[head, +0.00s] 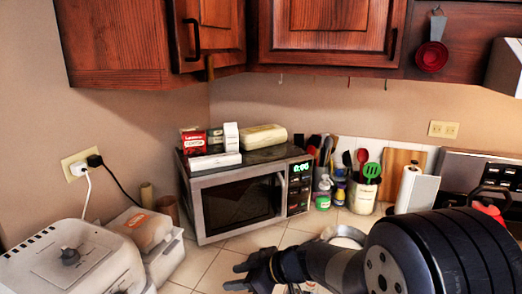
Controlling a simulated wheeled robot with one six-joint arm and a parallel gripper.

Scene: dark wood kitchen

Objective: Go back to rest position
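My arm comes in from the lower right, with its dark rounded joint large in the picture. My gripper (240,276) is at the bottom centre, in front of the microwave and over the tiled counter. Its dark fingers point left and show a gap between them. I see nothing held between the fingers.
A microwave (238,204) with boxes on top stands in the corner, its door shut. A white appliance (75,262) is at the lower left. A utensil crock (362,196) and paper towel roll (407,188) stand right. Wooden cabinets (325,30) hang above. Bare tiles (258,240) lie before the microwave.

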